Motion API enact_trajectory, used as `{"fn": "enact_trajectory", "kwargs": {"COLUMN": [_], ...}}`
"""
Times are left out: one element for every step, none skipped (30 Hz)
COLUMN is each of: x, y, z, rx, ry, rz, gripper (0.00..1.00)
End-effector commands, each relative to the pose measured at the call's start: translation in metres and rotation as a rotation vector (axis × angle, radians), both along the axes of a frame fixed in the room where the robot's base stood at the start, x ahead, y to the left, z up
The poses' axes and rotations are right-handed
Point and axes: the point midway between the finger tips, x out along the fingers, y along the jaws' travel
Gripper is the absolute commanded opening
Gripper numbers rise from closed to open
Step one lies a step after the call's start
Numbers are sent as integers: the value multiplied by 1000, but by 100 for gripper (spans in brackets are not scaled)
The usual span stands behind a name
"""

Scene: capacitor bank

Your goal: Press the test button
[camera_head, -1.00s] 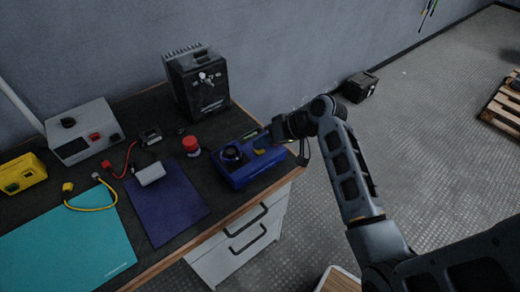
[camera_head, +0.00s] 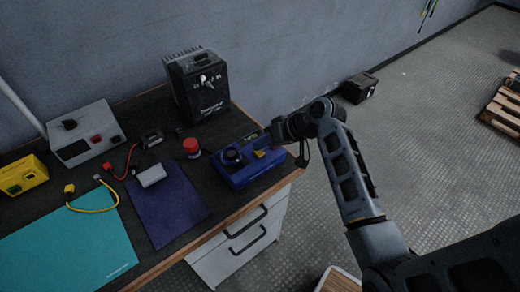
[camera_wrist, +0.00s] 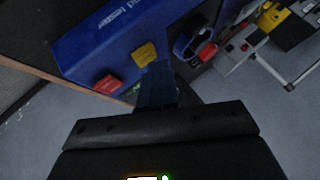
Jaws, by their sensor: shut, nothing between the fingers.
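A blue tester (camera_head: 236,179) with a black round knob (camera_head: 232,155) stands at the right end of the workbench. In the wrist view the blue tester (camera_wrist: 105,40) carries a yellow button (camera_wrist: 145,53) and a red button (camera_wrist: 108,84). The yellow button also shows in the head view (camera_head: 260,153). Which one is the test button cannot be read. My gripper (camera_wrist: 157,70) is shut and empty, its fingertips just beside the yellow button; contact cannot be told. In the head view my gripper (camera_head: 265,142) is over the tester's right side.
A black box (camera_head: 197,88) stands behind the tester. A red round button (camera_head: 191,146) and a blue mat (camera_head: 168,205) are to its left. A grey box (camera_head: 85,131) and yellow device (camera_head: 22,175) stand farther left. The bench's front edge is close.

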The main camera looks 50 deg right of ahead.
Motion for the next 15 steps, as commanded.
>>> {"fn": "enact_trajectory", "kwargs": {"x": [0,0,0,0,0,0,0,0,0,0,0,0,0,0,0], "y": [0,0,0,0,0,0,0,0,0,0,0,0,0,0,0], "z": [3,3,3,3,2,2,2,2,2,3,3,5,7,9,12], "rx": [0,0,0,0,0,0,0,0,0,0,0,0,0,0,-1], "ry": [0,0,0,0,0,0,0,0,-1,-1,-1,-1,-1,-1,-1], "rz": [0,0,0,0,0,0,0,0,-1,-1,-1,-1,-1,-1,0], "gripper": [0,0,0,0,0,0,0,0,0,0,0,0,0,0,0]}}
